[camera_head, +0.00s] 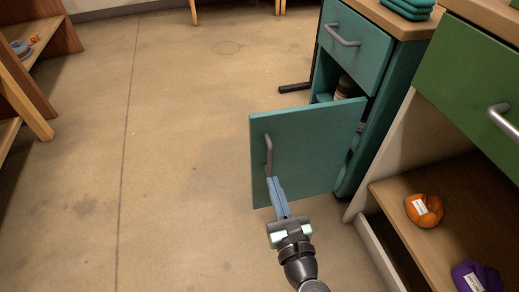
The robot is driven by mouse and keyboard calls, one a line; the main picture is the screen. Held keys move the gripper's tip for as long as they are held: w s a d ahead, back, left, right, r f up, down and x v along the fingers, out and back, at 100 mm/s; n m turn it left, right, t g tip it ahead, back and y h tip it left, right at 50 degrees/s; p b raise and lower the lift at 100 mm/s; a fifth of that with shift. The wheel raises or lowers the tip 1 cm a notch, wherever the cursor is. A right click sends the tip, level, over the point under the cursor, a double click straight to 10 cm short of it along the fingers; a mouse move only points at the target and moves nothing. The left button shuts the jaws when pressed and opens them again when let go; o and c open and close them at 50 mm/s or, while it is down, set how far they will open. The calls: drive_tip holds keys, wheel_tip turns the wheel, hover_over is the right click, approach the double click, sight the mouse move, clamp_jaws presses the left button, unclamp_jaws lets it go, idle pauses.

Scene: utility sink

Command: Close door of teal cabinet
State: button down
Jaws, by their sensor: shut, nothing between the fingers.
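The teal cabinet (359,139) stands at the upper right, with a closed drawer (350,55) above and an open lower compartment. Its teal door (316,150) is swung wide open to the left, with its face and grey bar handle (268,154) turned toward me. My gripper (273,181) is shut with its fingers together. The fingertips are at the lower end of the door handle, in front of the door's lower left part; I cannot tell whether they touch it. A dark bottle (346,88) shows inside the compartment.
A green drawer unit (467,84) with an open shelf (467,203) stands close on the right. An orange bundle (424,209) and a purple bundle (476,277) lie on it. A wooden shelf (39,33) is at the upper left. The floor left of the door is clear.

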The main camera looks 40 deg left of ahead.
sight(256, 135)
drive_tip(key=b+x, duration=0.2)
drive_tip(key=x, duration=0.2)
drive_tip(key=b+x, duration=0.1)
drive_tip(key=x, duration=0.3)
drive_tip(key=b+x, duration=0.2)
drive_tip(key=x, duration=0.3)
drive_tip(key=shift+s+f+b, duration=0.1)
drive_tip(key=shift+f+b, duration=0.2)
drive_tip(key=shift+w+a+r, duration=0.1)
drive_tip(key=shift+w+a, duration=0.25)
drive_tip(key=shift+a, duration=0.05)
